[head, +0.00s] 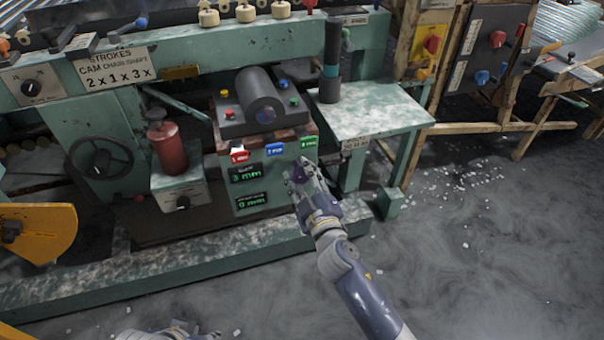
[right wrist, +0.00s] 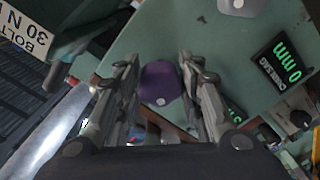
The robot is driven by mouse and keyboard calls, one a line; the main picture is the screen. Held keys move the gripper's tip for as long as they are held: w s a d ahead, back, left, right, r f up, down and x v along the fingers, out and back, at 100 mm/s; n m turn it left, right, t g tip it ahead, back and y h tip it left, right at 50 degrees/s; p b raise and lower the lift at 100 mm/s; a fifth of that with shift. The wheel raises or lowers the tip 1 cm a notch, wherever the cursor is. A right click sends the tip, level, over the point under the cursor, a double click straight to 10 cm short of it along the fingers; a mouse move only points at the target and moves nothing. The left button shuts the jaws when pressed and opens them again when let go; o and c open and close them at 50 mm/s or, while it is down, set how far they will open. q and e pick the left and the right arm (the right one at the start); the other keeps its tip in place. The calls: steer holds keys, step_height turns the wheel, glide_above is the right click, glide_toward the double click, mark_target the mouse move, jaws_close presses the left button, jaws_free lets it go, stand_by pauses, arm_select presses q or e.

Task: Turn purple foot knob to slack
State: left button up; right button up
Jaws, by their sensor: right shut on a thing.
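The purple foot knob (right wrist: 160,82) is in the right wrist view, a round dark-purple cap with a small pale dot, close to the green machine face. My right gripper (right wrist: 158,68) has one finger on each side of it and is shut on it. In the head view my right gripper (head: 298,174) is at the lower right of the green control cabinet (head: 226,190); I cannot make out the knob there, behind the fingers.
Green displays and red, blue and green labels are on the cabinet front. A dark cylinder block (head: 262,100) sits above. A handwheel (head: 100,158) and a red canister (head: 168,150) stand left, a green side table (head: 375,112) right. Grey floor (head: 480,250) at right is open, with scattered fragments.

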steer(key=shift+n, duration=0.5)
steer(key=n, duration=0.5)
steer(key=shift+n+p, duration=0.3)
steer(key=shift+p, duration=0.1)
steer(key=n, duration=0.4)
steer(key=shift+n+p, duration=0.3)
steer(key=n, duration=0.3)
steer(key=shift+p, duration=0.35)
steer(key=shift+n, duration=0.6)
arm_select(q)
steer(key=shift+w+f+g+p, duration=0.15)
steer(key=shift+f+g+p, duration=0.25)
steer(key=shift+f, duration=0.55)
arm_select(e)
steer(key=shift+n, duration=1.9)
arm_select(q)
steer(key=shift+f, duration=0.1)
arm_select(e)
steer(key=o, duration=1.1)
